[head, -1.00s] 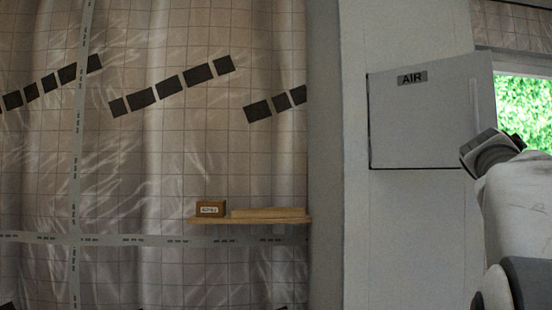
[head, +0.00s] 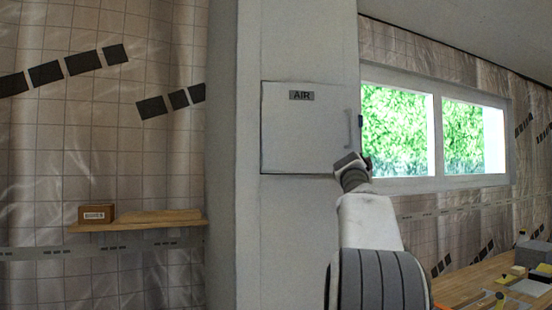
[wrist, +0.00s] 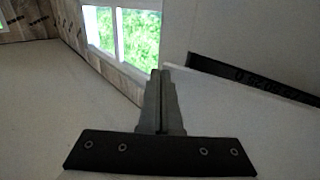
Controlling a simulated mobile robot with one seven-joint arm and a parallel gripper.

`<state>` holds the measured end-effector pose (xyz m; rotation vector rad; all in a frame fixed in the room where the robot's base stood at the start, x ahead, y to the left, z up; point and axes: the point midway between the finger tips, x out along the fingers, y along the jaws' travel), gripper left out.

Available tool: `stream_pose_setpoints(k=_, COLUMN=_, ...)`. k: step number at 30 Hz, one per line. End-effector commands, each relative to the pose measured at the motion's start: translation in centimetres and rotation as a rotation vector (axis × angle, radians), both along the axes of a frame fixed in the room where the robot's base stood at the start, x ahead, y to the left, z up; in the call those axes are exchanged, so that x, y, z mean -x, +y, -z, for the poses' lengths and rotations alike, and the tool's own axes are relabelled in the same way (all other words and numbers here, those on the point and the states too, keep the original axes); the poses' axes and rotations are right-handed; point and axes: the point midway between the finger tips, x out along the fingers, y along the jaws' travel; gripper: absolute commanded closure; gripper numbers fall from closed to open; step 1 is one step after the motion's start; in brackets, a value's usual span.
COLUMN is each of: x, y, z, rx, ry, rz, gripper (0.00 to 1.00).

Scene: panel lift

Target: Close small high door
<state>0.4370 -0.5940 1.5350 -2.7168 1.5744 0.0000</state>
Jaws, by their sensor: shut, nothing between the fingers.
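The small high door (head: 300,130) is a white panel marked AIR, with a vertical handle (head: 349,130) near its right edge. In the head view it looks nearly flush with the white column, but I cannot tell whether it is fully shut. My gripper (head: 366,163) is at the door's lower right corner, mostly hidden behind my wrist. In the wrist view, the fingers (wrist: 160,74) are together and empty. There, a white panel edge and a dark printed strip (wrist: 255,80) lie to their right; contact is unclear.
A window (head: 430,130) is right of the column (head: 290,40). A wooden shelf (head: 150,222) with a small brown box (head: 96,214) is at left. A workbench (head: 475,282) with tools is at lower right.

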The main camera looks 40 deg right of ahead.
Motion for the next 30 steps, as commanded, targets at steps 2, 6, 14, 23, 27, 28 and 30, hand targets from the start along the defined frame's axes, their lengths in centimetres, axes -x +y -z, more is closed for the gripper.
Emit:
stream_pose_setpoints(k=2, x=-1.2, y=-0.7, z=-0.4, rx=-0.001, ry=0.002, rz=-0.002, gripper=1.00)
stream_pose_setpoints(k=6, x=-2.6, y=-1.7, z=-0.3, rx=0.000, ry=0.000, rz=-0.001, gripper=1.00)
stream_pose_setpoints(k=14, x=-3.9, y=-2.3, z=0.0, rx=0.001, ry=0.002, rz=-0.001, gripper=1.00)
stream_pose_setpoints(k=23, x=-4.0, y=-2.4, z=0.0, rx=0.003, ry=0.001, rz=-0.001, gripper=1.00)
stream_pose_setpoints(k=27, x=-4.0, y=-2.4, z=0.0, rx=0.001, ry=0.000, rz=-0.001, gripper=1.00)
stream_pose_setpoints(k=28, x=-4.0, y=-2.4, z=0.0, rx=0.001, ry=0.000, rz=-0.001, gripper=1.00)
stream_pose_setpoints(k=30, x=-4.0, y=-2.4, z=0.0, rx=0.001, ry=0.000, rz=-0.001, gripper=1.00)
